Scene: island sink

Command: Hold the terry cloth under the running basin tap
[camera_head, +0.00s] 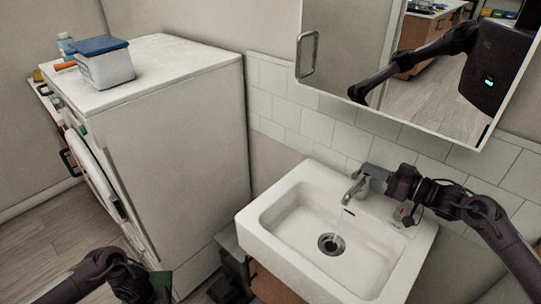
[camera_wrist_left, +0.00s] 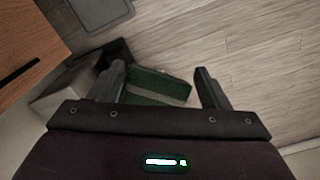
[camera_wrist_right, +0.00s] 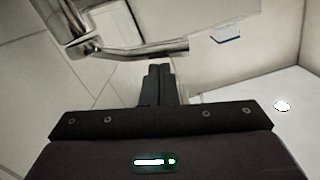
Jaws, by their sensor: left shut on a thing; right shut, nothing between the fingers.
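The terry cloth (camera_wrist_left: 158,84) is dark green with a paler band. It sits between the fingers of my left gripper (camera_wrist_left: 160,80), which is shut on it. In the head view the left gripper (camera_head: 145,290) is low at the left, well away from the basin, and only a bit of green cloth (camera_head: 160,281) shows. My right gripper (camera_head: 372,172) is shut and empty beside the tap; the tap (camera_wrist_right: 130,48) also shows in the right wrist view.
A white washing machine (camera_head: 170,120) stands left of the basin, with a blue-lidded tub (camera_head: 106,66) on top. A mirror cabinet (camera_head: 430,60) hangs above the basin. Dark objects (camera_head: 232,280) stand on the floor between machine and basin. The floor (camera_head: 40,225) at left is clear.

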